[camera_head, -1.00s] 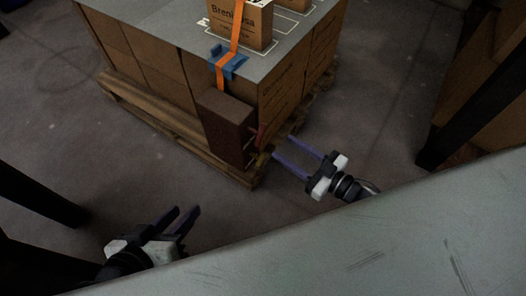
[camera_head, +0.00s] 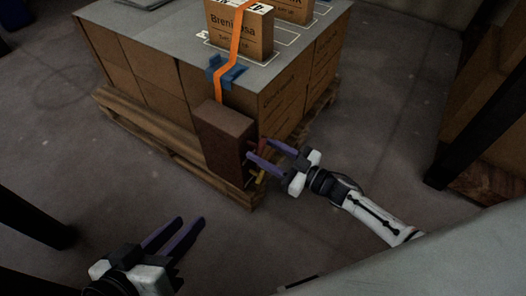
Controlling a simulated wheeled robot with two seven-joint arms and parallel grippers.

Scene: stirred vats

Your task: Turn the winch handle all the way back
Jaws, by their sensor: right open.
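The winch is a dark brown box (camera_head: 225,141) on the near corner of the pallet load, below an orange strap (camera_head: 232,60). A small reddish part, apparently the winch handle (camera_head: 263,146), shows at the box's right side, partly hidden behind my gripper. My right gripper (camera_head: 262,155) is open, its two purple fingers pointing left at the handle's place. I cannot tell whether the handle is between the fingers or whether they touch it. My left gripper (camera_head: 187,228) is open and empty at the lower left, away from the load.
Stacked cartons under a grey sheet (camera_head: 160,44) stand on a wooden pallet (camera_head: 150,125), with labelled boxes (camera_head: 240,28) on top. A blue corner guard (camera_head: 225,70) sits under the strap. A dark post and shelving (camera_head: 490,110) stand at the right. A grey surface (camera_head: 440,262) fills the lower right.

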